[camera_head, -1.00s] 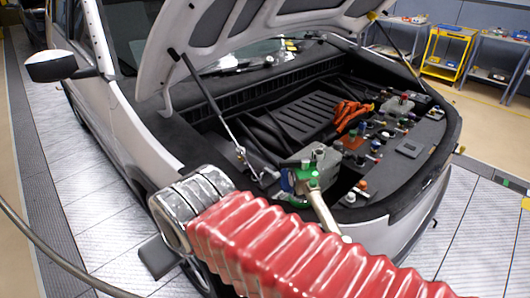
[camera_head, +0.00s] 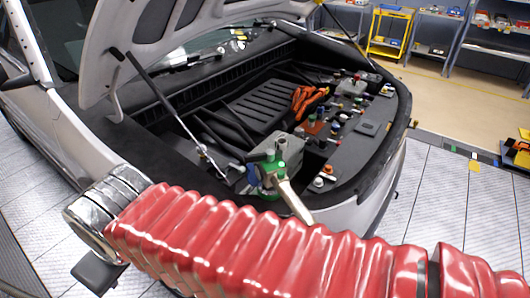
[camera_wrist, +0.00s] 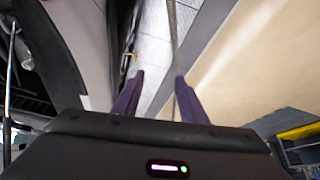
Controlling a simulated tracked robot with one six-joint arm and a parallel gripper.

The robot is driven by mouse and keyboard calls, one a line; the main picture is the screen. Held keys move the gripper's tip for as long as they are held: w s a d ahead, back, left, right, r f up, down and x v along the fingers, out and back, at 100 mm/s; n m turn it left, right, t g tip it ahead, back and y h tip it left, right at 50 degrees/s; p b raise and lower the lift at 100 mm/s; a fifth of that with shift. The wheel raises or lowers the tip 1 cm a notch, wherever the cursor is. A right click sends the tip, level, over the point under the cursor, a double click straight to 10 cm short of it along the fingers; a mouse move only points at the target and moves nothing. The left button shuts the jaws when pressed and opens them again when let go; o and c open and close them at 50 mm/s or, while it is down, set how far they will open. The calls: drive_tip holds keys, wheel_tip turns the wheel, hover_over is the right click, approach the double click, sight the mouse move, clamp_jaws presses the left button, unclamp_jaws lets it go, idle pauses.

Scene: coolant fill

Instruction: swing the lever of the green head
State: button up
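The green head (camera_head: 268,182) sits on a grey block (camera_head: 275,152) near the front of the open engine bay, with a small green light on it. A pale bar, which looks like its lever (camera_head: 294,200), slants from it down and right toward the bay's front edge; its lower end is partly hidden behind my red-sleeved arm. My gripper (camera_wrist: 157,75) shows in the wrist view with two purple fingers apart and nothing held. The green head is not seen in the wrist view. In the head view the fingers are not seen.
The raised hood (camera_head: 150,45) and its struts overhang the bay. Orange cables (camera_head: 308,100) and several small caps lie right of the head. In the wrist view a thin grey hose (camera_wrist: 173,40) runs between the fingers' lines. Open floor (camera_head: 460,200) lies to the right.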

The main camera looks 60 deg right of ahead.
drive_tip(key=w+d+n+g+h, duration=0.1)
drive_tip(key=d+n+g+h, duration=0.5)
drive_tip(key=d, duration=1)
drive_tip(key=n+g+h, duration=0.2)
drive_tip(key=g+h, duration=0.1)
drive_tip(key=g, duration=0.7)
approach(264, 153)
drive_tip(key=r+v, duration=0.1)
drive_tip(key=v, duration=0.2)
drive_tip(key=shift+w+a+f, duration=0.1)
drive_tip(key=x, duration=1.4)
drive_tip(key=shift+w+a+f, duration=0.1)
drive_tip(key=shift+f, duration=0.2)
drive_tip(key=shift+c, duration=0.3)
clamp_jaws()
